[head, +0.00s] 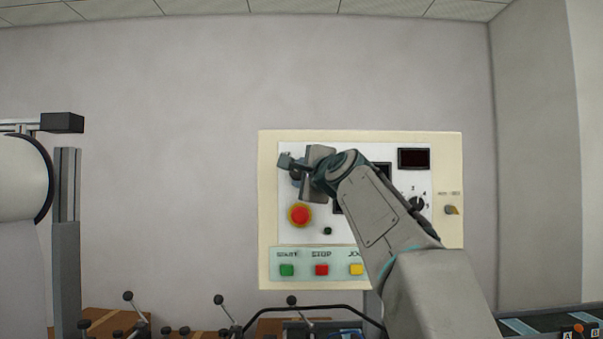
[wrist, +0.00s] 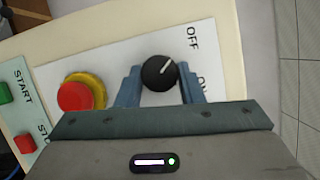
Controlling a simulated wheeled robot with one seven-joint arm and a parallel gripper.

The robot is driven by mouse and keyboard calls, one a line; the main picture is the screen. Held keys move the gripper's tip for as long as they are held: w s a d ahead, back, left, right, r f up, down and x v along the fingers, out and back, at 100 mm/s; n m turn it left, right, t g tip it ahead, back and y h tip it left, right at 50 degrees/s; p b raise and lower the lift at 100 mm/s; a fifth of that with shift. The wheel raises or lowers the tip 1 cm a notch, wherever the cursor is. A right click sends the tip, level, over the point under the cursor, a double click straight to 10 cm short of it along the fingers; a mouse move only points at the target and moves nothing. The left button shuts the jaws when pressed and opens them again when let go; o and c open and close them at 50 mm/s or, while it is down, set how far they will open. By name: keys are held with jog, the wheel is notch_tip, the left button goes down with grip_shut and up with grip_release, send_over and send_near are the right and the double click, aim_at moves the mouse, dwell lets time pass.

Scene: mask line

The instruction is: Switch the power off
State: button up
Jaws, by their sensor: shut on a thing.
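The power switch is a round black knob (wrist: 157,75) with a white pointer line, on the white face of a control panel (head: 268,200). In the wrist view its pointer slants to the upper right, between the OFF label (wrist: 193,37) and the partly covered ON label (wrist: 203,84), nearer OFF. My gripper (wrist: 160,84) is shut on the knob, one blue-grey finger on each side. In the head view my gripper (head: 290,165) is at the panel's upper left and hides most of the knob.
A red emergency button with yellow collar (head: 300,215) sits just below my gripper. Green (head: 287,270), red (head: 321,270) and yellow (head: 356,269) buttons line the bottom strip. A dark display (head: 413,158) and another knob (head: 416,203) are at right. Levers (head: 219,300) stand below.

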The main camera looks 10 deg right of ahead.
jog(key=o, duration=1)
jog(key=b+v, duration=0.5)
jog(key=v, duration=0.8)
jog(key=shift+s, duration=0.45)
jog(key=shift+f, duration=0.1)
